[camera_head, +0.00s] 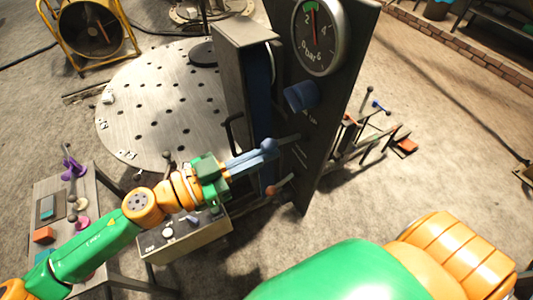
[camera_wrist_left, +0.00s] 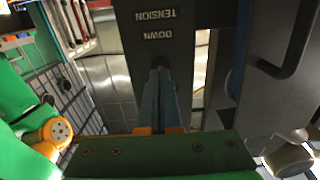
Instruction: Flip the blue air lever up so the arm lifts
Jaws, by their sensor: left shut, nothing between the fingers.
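In the left wrist view the shut fingers (camera_wrist_left: 160,78) point at the panel (camera_wrist_left: 150,35) below upside-down "DOWN" and "TENSION" lettering; the lever is not clear there. My right gripper is out of view.
A red-ended lever (camera_head: 272,191) is lower. A dark handle (camera_head: 234,130) is left of the panel. A control box (camera_head: 190,240) stands beneath my left arm.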

